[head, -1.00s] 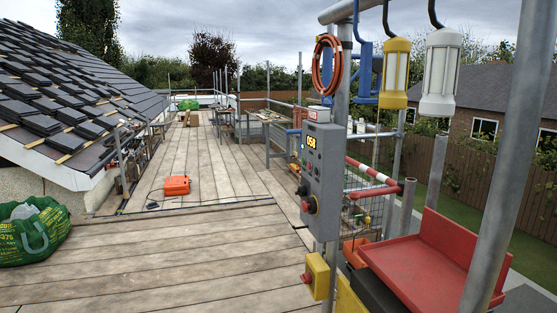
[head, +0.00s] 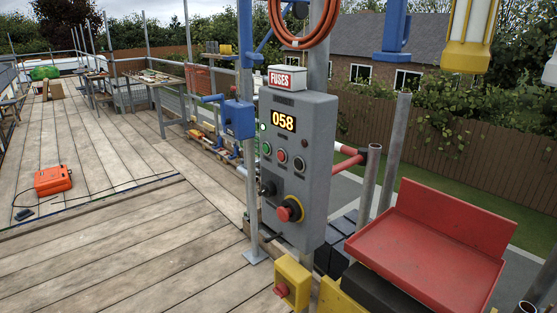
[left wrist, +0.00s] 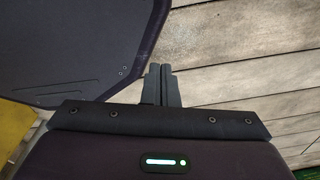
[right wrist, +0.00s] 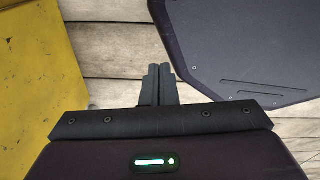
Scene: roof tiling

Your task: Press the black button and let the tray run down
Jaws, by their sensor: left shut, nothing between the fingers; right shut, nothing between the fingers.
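The grey control box (head: 298,165) hangs on a pole in the head view. Its display (head: 284,120) reads 058. A black control (head: 267,188) sits at the lower left, beside a red mushroom knob (head: 290,209) on yellow. I cannot tell whether this black control is a button or a switch. The red tray (head: 425,257) is at the right, below the box's display. My left gripper (left wrist: 161,69) and right gripper (right wrist: 160,69) are shut and empty, outside the head view.
A yellow box with a red knob (head: 291,283) is low on the pole. An orange case (head: 53,180) lies on the plank deck (head: 120,235), which is mostly clear. A blue bracket (head: 238,119) and metal tubes (head: 391,150) stand around the control box. A yellow surface (right wrist: 40,90) is close to my right gripper.

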